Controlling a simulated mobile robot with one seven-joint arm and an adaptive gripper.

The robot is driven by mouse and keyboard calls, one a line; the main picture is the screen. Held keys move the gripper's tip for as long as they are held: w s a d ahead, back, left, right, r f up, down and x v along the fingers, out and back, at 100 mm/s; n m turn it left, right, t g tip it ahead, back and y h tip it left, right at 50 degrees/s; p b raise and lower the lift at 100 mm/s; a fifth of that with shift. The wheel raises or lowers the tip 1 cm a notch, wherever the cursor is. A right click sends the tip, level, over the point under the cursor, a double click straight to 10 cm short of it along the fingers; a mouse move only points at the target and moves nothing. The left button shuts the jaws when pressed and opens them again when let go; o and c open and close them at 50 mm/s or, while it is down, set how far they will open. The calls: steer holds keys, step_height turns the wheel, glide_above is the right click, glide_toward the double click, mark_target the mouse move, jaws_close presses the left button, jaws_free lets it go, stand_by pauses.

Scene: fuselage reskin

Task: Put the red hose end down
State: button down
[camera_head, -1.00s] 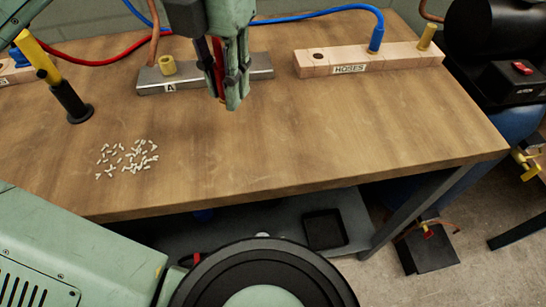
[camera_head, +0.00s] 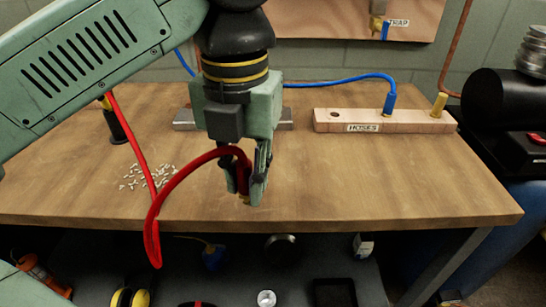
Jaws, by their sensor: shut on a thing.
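My gripper (camera_head: 244,196) is in the middle of the view, pointing down over the front part of the wooden workbench (camera_head: 370,185). It is shut on the end of the red hose (camera_head: 164,198). The hose arcs out to the left of the fingers, hangs in a loop past the bench's front edge, and runs back up to the left.
A wooden block labelled HOSES (camera_head: 415,122) stands at the back right, with a blue hose end (camera_head: 389,103) and a yellow fitting (camera_head: 438,105) in it. A metal block (camera_head: 186,120) is partly hidden behind my gripper. Small white pieces (camera_head: 147,177) lie at the left. The bench's right side is clear.

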steer(key=w+d, duration=0.1)
steer(key=w, duration=0.2)
steer(key=w+d+p, duration=0.1)
steer(key=w, duration=0.3)
steer(key=w+d+f+p, duration=0.1)
steer(key=w, duration=0.2)
steer(key=shift+w+d, duration=0.2)
steer(key=shift+d, duration=0.05)
steer(key=shift+f+p, duration=0.3)
steer(key=shift+f, duration=1.5)
steer(key=shift+f, duration=0.1)
steer(key=shift+f+b, duration=0.15)
steer(key=shift+b, duration=0.15)
steer(key=c, duration=1.5)
jaws_free()
steer(key=shift+o, duration=0.2)
step_height(320, 180, up, 13)
steer(key=shift+f, duration=0.2)
